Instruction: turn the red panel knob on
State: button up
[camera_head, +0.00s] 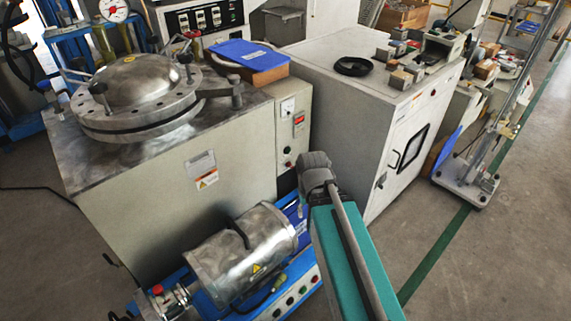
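A narrow grey control panel (293,128) is on the right end of the large cabinet with the domed steel lid. It carries a small red part (299,119) and small dark round controls (287,150) below. Which of these is the red knob, and its setting, is too small to tell. The end of my teal arm, with my gripper (311,184), is in front of and just right of this panel's lower part, apparently apart from it. The fingers are too small and dark to show whether they are open or shut.
A blue-framed machine with a steel drum (240,255) stands low in front, with red and green buttons along its front. It has a red-topped knob (157,290) at left. A white cabinet (345,115) stands right of my arm. Open floor (480,260) lies at lower right.

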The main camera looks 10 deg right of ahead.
jog(key=shift+d, duration=0.25)
jog(key=n+t+y+b, duration=0.1)
jog(key=n+t+b, duration=0.85)
jog(key=b, duration=0.25)
send_near(290, 165)
jog(key=s, duration=0.1)
jog(key=s+r+t, duration=0.1)
jog(key=s, duration=0.1)
jog(key=shift+d+r, duration=0.15)
jog(key=shift+r, duration=0.1)
jog(key=shift+w+f+m, duration=0.1)
jog(key=shift+m, duration=0.15)
jog(key=shift+b+x, duration=4.35)
jog(key=shift+x, duration=2.45)
